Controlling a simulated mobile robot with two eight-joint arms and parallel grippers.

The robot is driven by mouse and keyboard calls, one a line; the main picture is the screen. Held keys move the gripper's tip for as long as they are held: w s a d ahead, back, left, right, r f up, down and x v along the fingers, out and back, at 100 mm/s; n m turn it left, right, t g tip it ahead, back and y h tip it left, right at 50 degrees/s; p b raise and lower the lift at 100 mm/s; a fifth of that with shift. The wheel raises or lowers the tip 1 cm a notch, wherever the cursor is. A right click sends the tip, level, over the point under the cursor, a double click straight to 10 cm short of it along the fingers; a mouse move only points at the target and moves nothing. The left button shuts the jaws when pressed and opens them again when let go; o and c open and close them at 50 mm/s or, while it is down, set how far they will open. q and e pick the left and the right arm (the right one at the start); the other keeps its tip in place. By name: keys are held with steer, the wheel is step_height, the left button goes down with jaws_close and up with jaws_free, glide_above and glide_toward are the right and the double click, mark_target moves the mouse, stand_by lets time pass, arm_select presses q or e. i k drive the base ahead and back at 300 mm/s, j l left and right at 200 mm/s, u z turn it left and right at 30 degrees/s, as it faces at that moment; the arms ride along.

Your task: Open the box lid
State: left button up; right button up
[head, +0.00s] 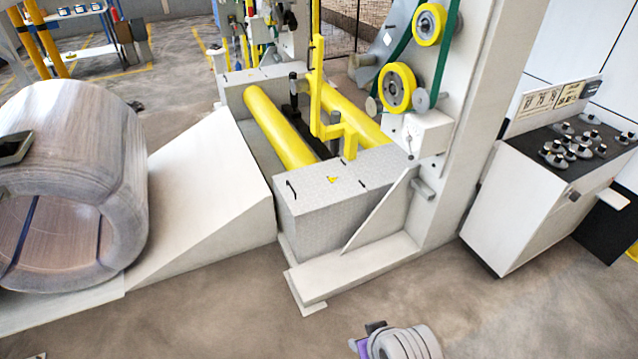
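A grey metal box (330,222) with a diamond-plate surface stands at the front end of the yellow rollers, near the middle of the head view. Its lid (318,187) lies flat and closed on top. A thin dark handle (291,189) is at the lid's left side, and a small yellow mark lies near its middle. A seam divides the top, and another small dark handle shows on the right part.
A large wrapped coil (75,150) lies at the left beside a pale ramp (205,190). Yellow rollers (278,130) and a yellow upright frame (318,90) stand behind the box. A control console (535,205) stands at the right.

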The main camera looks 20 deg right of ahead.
mark_target(309, 189)
steer(key=i+z, duration=0.15)
steer(key=z, duration=0.5)
steer(key=i+j+z, duration=0.65)
steer(key=j, duration=0.25)
steer(key=i+j, duration=0.15)
steer(key=j, duration=0.2)
steer(key=i+j+z, duration=0.15)
steer(key=i+j, duration=0.2)
steer(key=j, duration=0.3)
steer(key=i+j, duration=0.2)
steer(key=j, duration=0.2)
steer(key=i+j, duration=0.15)
steer(key=j, duration=0.2)
steer(key=i+j, duration=0.2)
steer(key=j, duration=0.2)
steer(key=i+j+z, duration=0.1)
steer(key=j, duration=0.3)
steer(key=i, duration=0.05)
